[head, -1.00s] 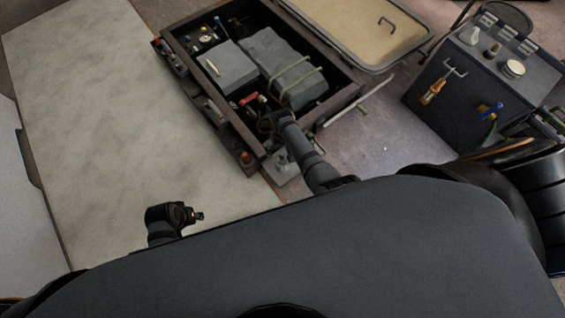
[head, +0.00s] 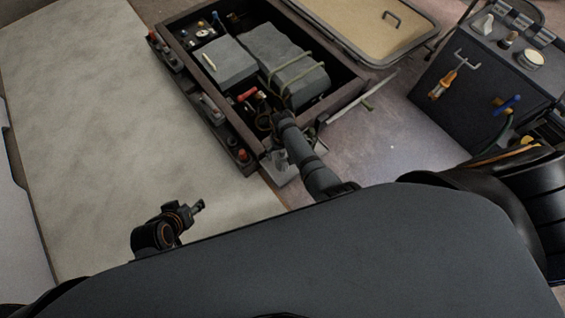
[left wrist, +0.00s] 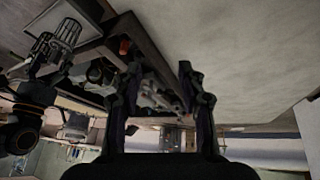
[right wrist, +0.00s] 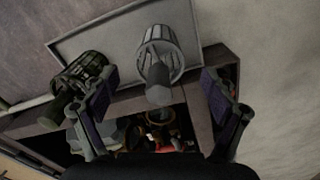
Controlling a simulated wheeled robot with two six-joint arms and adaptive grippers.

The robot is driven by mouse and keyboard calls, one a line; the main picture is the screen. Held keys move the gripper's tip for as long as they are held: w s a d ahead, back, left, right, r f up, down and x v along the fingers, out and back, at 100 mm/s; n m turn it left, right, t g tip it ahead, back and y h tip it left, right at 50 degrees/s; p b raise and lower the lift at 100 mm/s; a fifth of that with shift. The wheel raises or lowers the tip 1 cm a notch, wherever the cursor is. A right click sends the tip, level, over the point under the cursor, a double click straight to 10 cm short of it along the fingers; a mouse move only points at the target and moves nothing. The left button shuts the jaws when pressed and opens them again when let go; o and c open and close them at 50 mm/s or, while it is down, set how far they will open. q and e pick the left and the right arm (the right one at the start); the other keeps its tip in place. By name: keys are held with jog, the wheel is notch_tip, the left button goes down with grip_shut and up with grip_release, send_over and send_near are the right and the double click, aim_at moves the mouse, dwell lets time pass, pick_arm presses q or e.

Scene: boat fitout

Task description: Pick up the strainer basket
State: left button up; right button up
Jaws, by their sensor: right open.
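In the right wrist view a ribbed, pale grey cage-like cylinder (right wrist: 172,42), with a grey post in its middle, stands on a grey tray. A darker olive mesh cylinder (right wrist: 84,68) is to its left, beside the left finger. I cannot tell for certain which is the strainer basket. Both also show at upper left of the left wrist view. My right gripper (right wrist: 160,88) is open and empty above the tray edge, fingers either side of the post; in the head view it hides most of both cylinders. My left gripper (head: 200,205) is open and empty over the pale surface.
An open dark-framed compartment (head: 236,140) holds grey boxes, straps and fittings. The grey tray (right wrist: 100,38) adjoins its edge. A sand-coloured hatch lid (head: 350,30) and a dark tool cabinet (head: 470,85) lie to the right. The pale surface (head: 90,120) at left is clear.

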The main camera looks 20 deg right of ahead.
aim_at(283, 158)
jog(key=shift+w+f+b, duration=0.2)
jog(key=shift+f+b, duration=0.55)
jog(key=shift+b, duration=0.15)
pick_arm(q)
jog(key=w+r+t, duration=0.8)
jog(key=w+r, duration=0.2)
jog(key=w, duration=0.2)
pick_arm(e)
jog(key=shift+f, duration=0.2)
jog(key=shift+f+b, duration=0.35)
jog(key=shift+b, duration=0.35)
jog(key=shift+f+b, duration=0.3)
jog(key=shift+b, duration=0.05)
pick_arm(q)
jog(key=w+r+t, duration=0.2)
jog(key=r+t, duration=0.1)
jog(key=r, duration=0.5)
jog(key=w+a+r+t, duration=0.1)
jog(key=r+t, duration=0.2)
jog(key=r, duration=0.5)
jog(key=shift+w+t, duration=0.35)
jog(key=shift+t, duration=0.05)
jog(key=shift+a, duration=0.1)
pick_arm(e)
jog(key=c, duration=1.6)
